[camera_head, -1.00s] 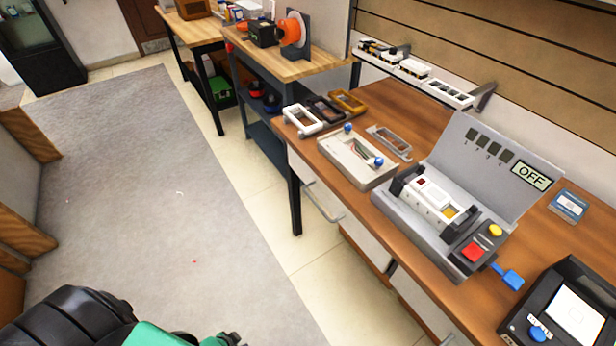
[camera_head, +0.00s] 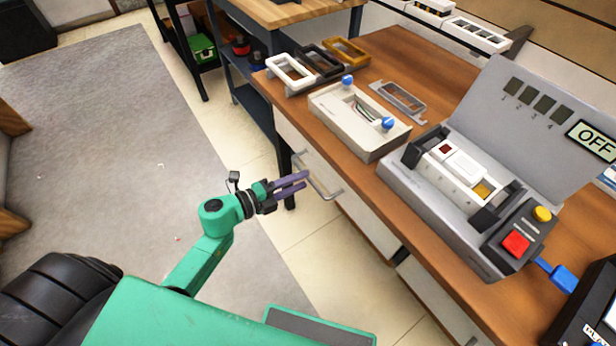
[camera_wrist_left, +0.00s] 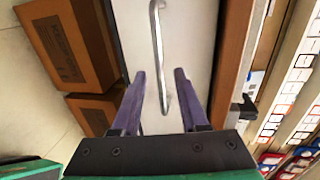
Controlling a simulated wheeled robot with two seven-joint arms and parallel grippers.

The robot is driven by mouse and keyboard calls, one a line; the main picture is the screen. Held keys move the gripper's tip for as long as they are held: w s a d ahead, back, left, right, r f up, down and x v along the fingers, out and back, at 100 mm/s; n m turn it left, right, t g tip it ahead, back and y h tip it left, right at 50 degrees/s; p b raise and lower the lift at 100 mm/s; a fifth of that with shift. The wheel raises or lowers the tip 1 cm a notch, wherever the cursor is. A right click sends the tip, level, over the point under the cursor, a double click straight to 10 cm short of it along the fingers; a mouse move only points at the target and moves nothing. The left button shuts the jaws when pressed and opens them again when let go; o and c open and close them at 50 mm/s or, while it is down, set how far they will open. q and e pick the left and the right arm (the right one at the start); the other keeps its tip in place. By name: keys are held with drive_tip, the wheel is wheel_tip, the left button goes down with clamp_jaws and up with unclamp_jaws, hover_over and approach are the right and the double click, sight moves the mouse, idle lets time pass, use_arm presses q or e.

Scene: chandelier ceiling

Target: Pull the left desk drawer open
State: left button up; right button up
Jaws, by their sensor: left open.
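The left desk drawer (camera_head: 368,225) has a white front below the wooden desktop and looks shut. Its thin metal bar handle (camera_head: 328,188) stands out from the front. My left gripper (camera_head: 304,181), with purple fingers on a green arm, is open and empty at the handle's left part. In the left wrist view the handle (camera_wrist_left: 157,45) runs lengthwise between the two spread fingers (camera_wrist_left: 160,74), over the pale drawer front (camera_wrist_left: 190,35). I cannot tell whether the fingers touch it. My right gripper is not in view.
The wooden desk (camera_head: 440,85) carries a grey test station (camera_head: 440,225) reading OFF, a white housing (camera_head: 340,115) and several frames. Cardboard boxes (camera_wrist_left: 68,45) show in the wrist view. The floor left of the desk is clear.

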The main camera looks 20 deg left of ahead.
use_arm(q)
drive_tip(key=x, duration=0.3)
drive_tip(key=shift+w+d, duration=0.1)
drive_tip(key=shift+w, duration=0.05)
clamp_jaws()
idle(1.2)
